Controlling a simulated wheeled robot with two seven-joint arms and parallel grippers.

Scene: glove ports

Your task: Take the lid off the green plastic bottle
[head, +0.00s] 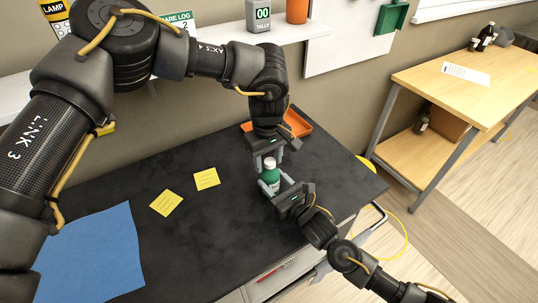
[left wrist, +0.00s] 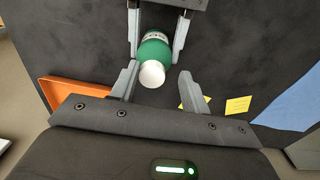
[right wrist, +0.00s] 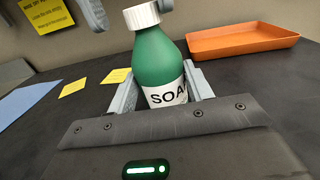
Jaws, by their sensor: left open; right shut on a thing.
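The green plastic bottle (head: 270,177) stands upright on the dark bench, with a white lid (head: 270,162) on top. Its label, partly hidden, reads "SOA" in the right wrist view (right wrist: 158,62). My right gripper (head: 272,188) is shut on the bottle's body from the side, below the lid. My left gripper (head: 267,157) is open just above the bottle, pointing down. In the left wrist view the lid (left wrist: 152,74) lies between the left fingers (left wrist: 160,82), with gaps showing on both sides.
An orange tray (right wrist: 240,41) lies behind the bottle on the bench. Yellow notes (head: 166,203) and a blue mat (head: 92,255) lie to the left. The bench's right edge is near the bottle. A wooden table (head: 455,75) stands apart at the right.

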